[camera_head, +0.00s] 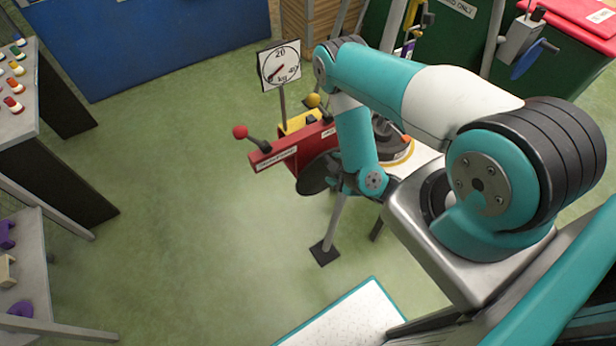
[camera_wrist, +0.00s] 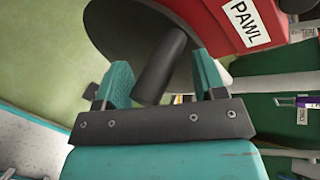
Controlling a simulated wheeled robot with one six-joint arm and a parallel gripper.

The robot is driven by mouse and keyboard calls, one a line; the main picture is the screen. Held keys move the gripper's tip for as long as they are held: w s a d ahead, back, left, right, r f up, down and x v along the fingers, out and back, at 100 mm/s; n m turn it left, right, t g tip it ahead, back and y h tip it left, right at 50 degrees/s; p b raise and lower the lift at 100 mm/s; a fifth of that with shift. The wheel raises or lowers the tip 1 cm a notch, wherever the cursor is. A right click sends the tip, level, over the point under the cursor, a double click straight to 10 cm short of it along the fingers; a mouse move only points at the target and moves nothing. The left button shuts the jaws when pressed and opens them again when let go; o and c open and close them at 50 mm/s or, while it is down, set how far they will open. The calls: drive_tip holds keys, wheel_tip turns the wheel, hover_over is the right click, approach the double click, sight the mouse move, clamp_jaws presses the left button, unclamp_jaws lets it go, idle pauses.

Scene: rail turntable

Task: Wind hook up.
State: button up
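A red winch box (camera_head: 297,148) with a label strip and a red-knobbed lever (camera_head: 254,139) stands at the middle of the head view. A dark round disc (camera_head: 314,175) sits at its lower side. In the wrist view, the red body (camera_wrist: 242,20) carries a "PAWL" label, beside the dark disc (camera_wrist: 125,25). A dark cylindrical handle (camera_wrist: 161,66) sticks out towards my gripper (camera_wrist: 160,80). My gripper is open, its teal fingers on either side of the handle, with gaps visible. In the head view, my arm mostly hides the gripper. I cannot make out a hook.
A dial marked kg (camera_head: 280,66) stands on a post behind the winch, near a yellow-knobbed lever (camera_head: 313,100). A grey crank box with a blue paddle (camera_head: 529,58) is at upper right. Consoles line the left. Green floor is clear between, with a white-topped surface (camera_head: 352,322) below.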

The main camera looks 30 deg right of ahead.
drive_tip(key=shift+s, duration=0.1)
drive_tip(key=s+p, duration=0.2)
drive_tip(key=s, duration=0.1)
drive_tip(key=shift+r+p, duration=0.15)
drive_tip(key=shift+p, duration=0.25)
drive_tip(key=s+p, duration=0.5)
drive_tip(key=p, duration=0.4)
drive_tip(key=shift+s+f, duration=0.1)
drive_tip(key=shift+f, duration=0.1)
idle(0.4)
